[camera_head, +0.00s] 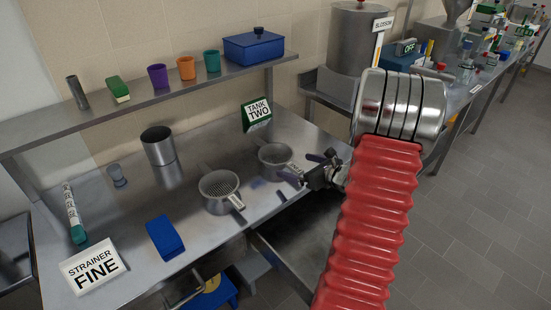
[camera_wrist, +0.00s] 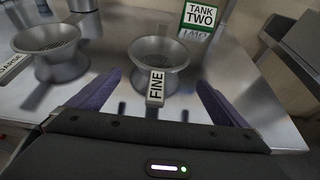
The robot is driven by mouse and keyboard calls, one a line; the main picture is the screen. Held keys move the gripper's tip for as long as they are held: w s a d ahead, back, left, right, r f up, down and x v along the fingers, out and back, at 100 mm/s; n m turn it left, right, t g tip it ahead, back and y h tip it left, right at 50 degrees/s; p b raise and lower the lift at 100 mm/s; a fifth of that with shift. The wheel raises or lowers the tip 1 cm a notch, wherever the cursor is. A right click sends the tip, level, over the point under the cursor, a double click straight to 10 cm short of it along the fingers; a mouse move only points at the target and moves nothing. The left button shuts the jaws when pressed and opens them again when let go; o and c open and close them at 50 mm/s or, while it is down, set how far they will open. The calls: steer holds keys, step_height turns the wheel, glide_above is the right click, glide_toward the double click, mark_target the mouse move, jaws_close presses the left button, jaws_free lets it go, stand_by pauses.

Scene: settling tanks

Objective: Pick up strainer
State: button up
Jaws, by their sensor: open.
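A metal strainer (camera_head: 276,160) with a handle stands on the steel bench near the Tank Two sign. In the wrist view this strainer (camera_wrist: 160,50) is upright, and its handle, labelled FINE (camera_wrist: 156,88), points toward my gripper. A second metal strainer (camera_head: 219,188) stands to its left; in the wrist view its handle label (camera_wrist: 12,66) is partly cut off and ends in "ARSE". My gripper (camera_head: 304,168) is beside the fine strainer on its handle side. In the wrist view its purple fingers (camera_wrist: 160,82) are open, one on each side of the handle and apart from it.
A STRAINER FINE card (camera_head: 93,266), a blue block (camera_head: 165,238) and a metal cup (camera_head: 158,146) are on the bench to the left. The Tank Two sign (camera_head: 257,113) stands behind the strainers. A shelf (camera_head: 150,104) with cups runs above the bench's back.

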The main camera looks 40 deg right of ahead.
mark_target(293, 165)
steer(key=shift+x, duration=2.6)
steer(key=shift+a+f, duration=0.1)
steer(key=shift+a, duration=0.1)
jaws_close()
